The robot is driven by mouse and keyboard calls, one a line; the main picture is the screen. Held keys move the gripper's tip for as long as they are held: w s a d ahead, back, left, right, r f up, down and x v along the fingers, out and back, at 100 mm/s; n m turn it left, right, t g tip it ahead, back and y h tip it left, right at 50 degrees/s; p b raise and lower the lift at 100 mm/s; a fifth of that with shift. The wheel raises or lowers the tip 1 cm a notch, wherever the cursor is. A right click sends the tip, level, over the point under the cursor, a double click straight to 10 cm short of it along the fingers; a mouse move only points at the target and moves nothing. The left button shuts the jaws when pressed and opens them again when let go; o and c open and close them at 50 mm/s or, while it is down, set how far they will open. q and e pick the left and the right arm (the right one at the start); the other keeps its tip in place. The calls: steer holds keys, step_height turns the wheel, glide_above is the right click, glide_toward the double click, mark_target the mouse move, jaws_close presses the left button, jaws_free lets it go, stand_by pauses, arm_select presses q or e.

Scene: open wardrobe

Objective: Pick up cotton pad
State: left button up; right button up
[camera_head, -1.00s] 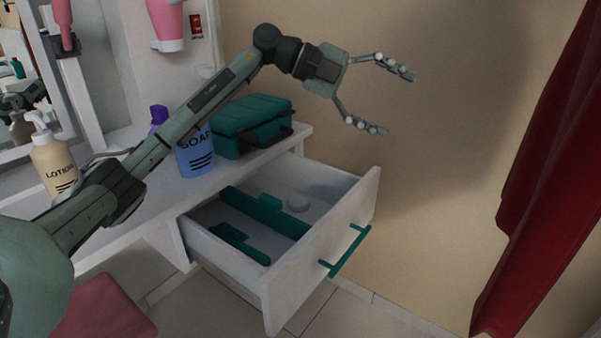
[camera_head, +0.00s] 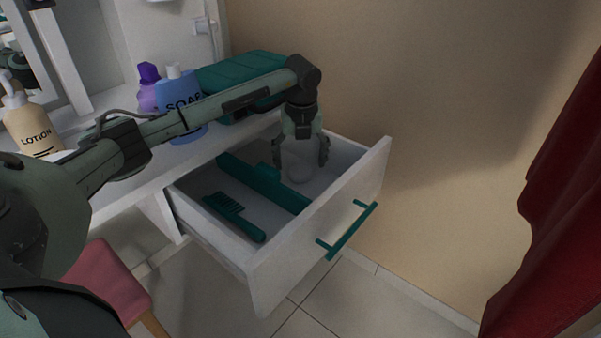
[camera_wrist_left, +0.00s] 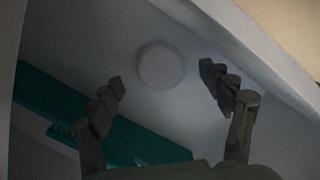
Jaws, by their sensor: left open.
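The cotton pad (camera_wrist_left: 160,66) is a small round white disc on the floor of the open white drawer (camera_head: 205,239). In the head view the cotton pad (camera_head: 299,171) lies in the drawer's back compartment, partly hidden by my fingers. My left gripper (camera_head: 301,166) points down into the drawer, above the pad. In the left wrist view the open fingers (camera_wrist_left: 168,90) stand to either side of the pad's lower edge, apart from it. The gripper is empty. My right gripper is not in view.
A teal divider (camera_head: 262,185) splits the drawer, and a teal comb (camera_head: 235,215) lies in the front compartment. The drawer's front panel has a teal handle (camera_head: 347,231). A soap bottle (camera_head: 180,100), a lotion bottle (camera_head: 32,122) and a teal case (camera_head: 240,72) stand on the tabletop.

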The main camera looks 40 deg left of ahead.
arm_select(q)
step_height(320, 180, down, 2)
steer(key=shift+w+a+f, duration=0.1)
steer(key=shift+w+f, duration=0.05)
steer(key=c, duration=0.8)
